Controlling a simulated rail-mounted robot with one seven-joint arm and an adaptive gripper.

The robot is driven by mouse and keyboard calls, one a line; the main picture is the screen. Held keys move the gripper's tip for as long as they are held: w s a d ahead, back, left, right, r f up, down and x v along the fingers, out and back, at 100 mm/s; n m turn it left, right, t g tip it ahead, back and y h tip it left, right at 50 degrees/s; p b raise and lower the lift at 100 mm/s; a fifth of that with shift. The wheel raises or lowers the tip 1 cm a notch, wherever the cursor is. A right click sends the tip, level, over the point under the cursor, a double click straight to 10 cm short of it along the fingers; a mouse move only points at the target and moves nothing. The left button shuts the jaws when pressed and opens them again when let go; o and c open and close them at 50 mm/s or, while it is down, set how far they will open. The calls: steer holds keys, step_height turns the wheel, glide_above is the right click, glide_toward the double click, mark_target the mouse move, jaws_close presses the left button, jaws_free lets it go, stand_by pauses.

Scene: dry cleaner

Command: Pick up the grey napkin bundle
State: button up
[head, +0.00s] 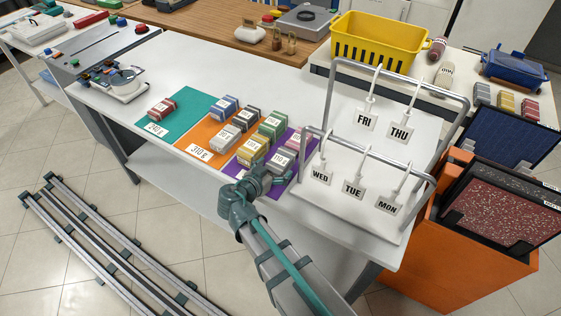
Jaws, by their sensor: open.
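Folded napkin bundles with paper bands lie on coloured mats on the white table. A light grey bundle (225,138) lies at the front of the orange mat (190,139). Another greyish bundle (284,158) lies on the purple mat (231,170), right of a yellow bundle (252,151). I cannot tell which is the task's grey one. My gripper (291,174) is at the front of the purple mat, close to the greyish bundle there. It is open with nothing seen in it; its fingers are small and partly hidden, so contact cannot be judged.
Blue (224,107), green (271,125) and red (161,107) bundles lie nearby. A metal rack (340,68) with hanging day tags stands just right of my gripper. A yellow basket (378,43) is behind it. The table left of the teal mat (188,103) has some bare room.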

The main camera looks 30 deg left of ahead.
steer(key=shift+p+x, duration=0.3)
steer(key=shift+x, duration=1.1)
steer(key=c, duration=1.2)
steer(key=shift+o, duration=0.2)
steer(key=shift+r, duration=0.15)
